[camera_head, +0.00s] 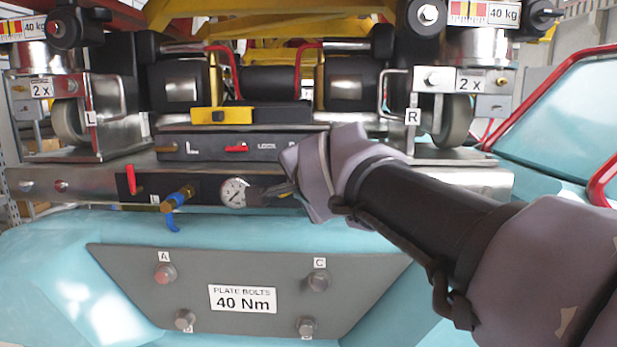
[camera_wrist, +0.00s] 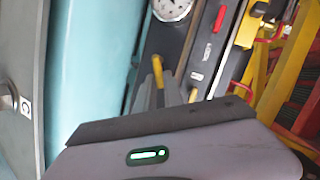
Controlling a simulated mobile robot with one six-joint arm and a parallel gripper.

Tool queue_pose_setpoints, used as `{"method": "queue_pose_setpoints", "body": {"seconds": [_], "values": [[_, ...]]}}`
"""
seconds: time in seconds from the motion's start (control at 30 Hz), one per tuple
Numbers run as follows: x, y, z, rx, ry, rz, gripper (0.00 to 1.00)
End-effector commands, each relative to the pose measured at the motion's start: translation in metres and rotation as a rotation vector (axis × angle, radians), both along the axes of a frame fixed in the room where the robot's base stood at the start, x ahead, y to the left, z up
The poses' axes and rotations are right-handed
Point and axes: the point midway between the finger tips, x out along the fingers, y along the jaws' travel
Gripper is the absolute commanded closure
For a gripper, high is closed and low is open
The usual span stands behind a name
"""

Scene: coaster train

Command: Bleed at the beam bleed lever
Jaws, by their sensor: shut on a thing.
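The beam (camera_head: 80,187) carries a round pressure gauge (camera_head: 235,192), also in the wrist view (camera_wrist: 172,5). Just right of the gauge in the head view, my gripper (camera_head: 287,190) reaches the beam's dark panel from the right. A yellow lever (camera_wrist: 157,70), which I take as the bleed lever, stands up between the fingertips in the wrist view. My gripper (camera_wrist: 162,92) is shut on it. In the head view the fingers and wrist hide most of the lever. The gauge needle is too small to read surely.
Left of the gauge are a brass valve with a blue handle (camera_head: 171,220) and a red lever (camera_head: 130,180). Above sits a grey lock box (camera_head: 215,147) with a red tab. Below is a bolted plate (camera_head: 250,270) marked 40 Nm. Wheels and yellow frame stand behind.

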Motion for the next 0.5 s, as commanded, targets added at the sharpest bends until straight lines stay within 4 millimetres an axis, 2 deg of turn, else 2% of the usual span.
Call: {"method": "queue_pose_setpoints", "body": {"seconds": [0.5], "values": [[0.001, 0.016, 0.014, -0.488, 0.013, 0.003, 1.00]]}}
